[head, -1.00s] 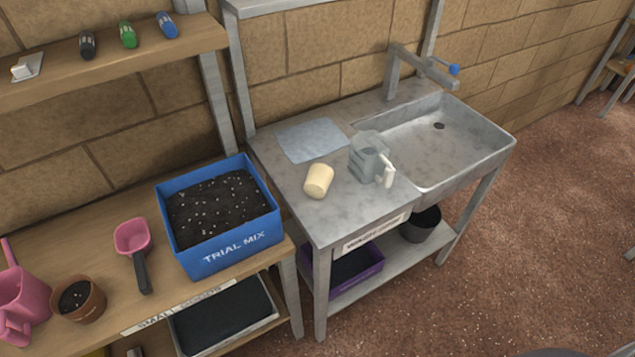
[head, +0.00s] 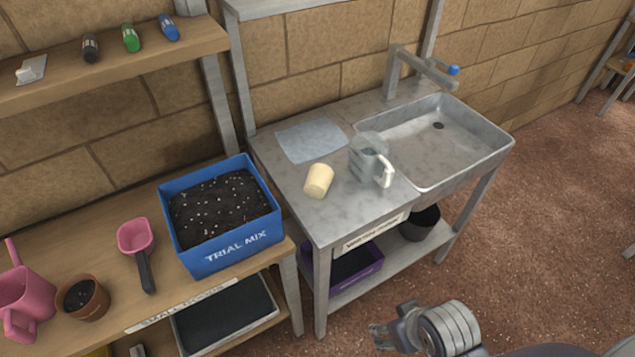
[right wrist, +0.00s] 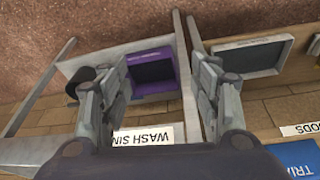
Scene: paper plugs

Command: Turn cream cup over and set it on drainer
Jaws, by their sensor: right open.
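The cream cup (head: 319,181) sits on the grey counter left of the sink in the head view. It looks slightly tilted or tapered; I cannot tell which end is its opening. The pale blue-grey flat mat (head: 311,140) behind it may be the drainer. My right gripper (head: 380,336) is low at the bottom of the head view, in front of the sink bench and well away from the cup. In the right wrist view its two fingers (right wrist: 160,90) are apart with nothing between them. My left gripper is not in view.
A clear jug (head: 368,160) stands close right of the cup, beside the sink basin (head: 440,150). A blue soil box (head: 228,250) stands on the wooden bench at left. A purple tray (head: 357,265) is on the shelf below. The floor in front is open.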

